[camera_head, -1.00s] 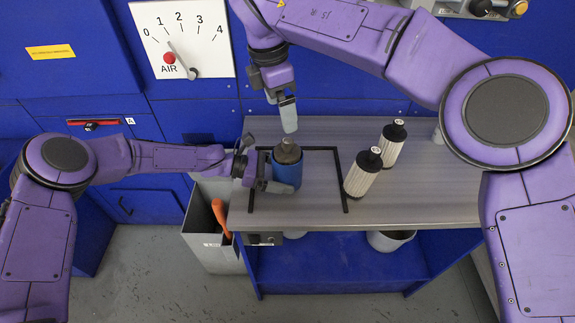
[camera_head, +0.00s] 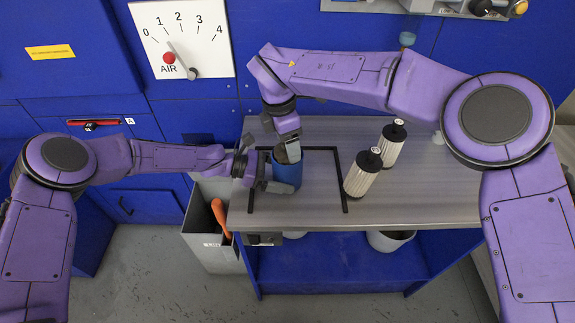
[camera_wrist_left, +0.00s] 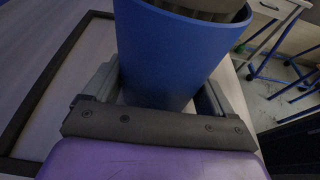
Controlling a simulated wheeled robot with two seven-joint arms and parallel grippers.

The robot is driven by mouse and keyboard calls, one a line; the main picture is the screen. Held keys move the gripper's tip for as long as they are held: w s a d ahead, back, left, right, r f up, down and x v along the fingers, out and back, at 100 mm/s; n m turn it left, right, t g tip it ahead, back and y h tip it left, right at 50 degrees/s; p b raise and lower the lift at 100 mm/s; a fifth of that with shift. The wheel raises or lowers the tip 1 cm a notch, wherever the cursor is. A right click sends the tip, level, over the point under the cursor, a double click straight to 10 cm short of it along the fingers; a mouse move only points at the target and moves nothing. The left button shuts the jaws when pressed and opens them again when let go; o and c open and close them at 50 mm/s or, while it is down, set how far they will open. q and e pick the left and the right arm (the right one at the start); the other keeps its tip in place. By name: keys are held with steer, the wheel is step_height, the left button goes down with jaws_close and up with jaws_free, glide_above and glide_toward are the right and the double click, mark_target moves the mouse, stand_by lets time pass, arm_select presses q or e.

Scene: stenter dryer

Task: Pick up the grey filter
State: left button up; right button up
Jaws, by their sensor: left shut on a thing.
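The grey filter (camera_head: 281,156) sits in the blue cup (camera_head: 288,178), and only its top shows in the head view. In the left wrist view, the filter (camera_wrist_left: 205,8) shows as a dark ribbed body inside the blue cup (camera_wrist_left: 165,55). My left gripper (camera_head: 270,184) is shut on the cup from the left, with a finger on either side of it. My right gripper (camera_head: 291,150) points down from above at the filter's top and covers part of it. I cannot tell whether its jaws are open or shut.
Two white pleated filters with black caps (camera_head: 362,174) (camera_head: 391,143) stand on the bench (camera_head: 420,195) to the right. A black frame outline (camera_head: 345,195) surrounds the cup's place. A grey bin (camera_head: 212,245) with an orange-handled tool stands at the bench's left front.

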steer(key=c, duration=0.6)
arm_select(q)
steer(key=o, duration=0.6)
arm_select(e)
step_height(320, 180, up, 18)
steer(key=shift+c, duration=0.2)
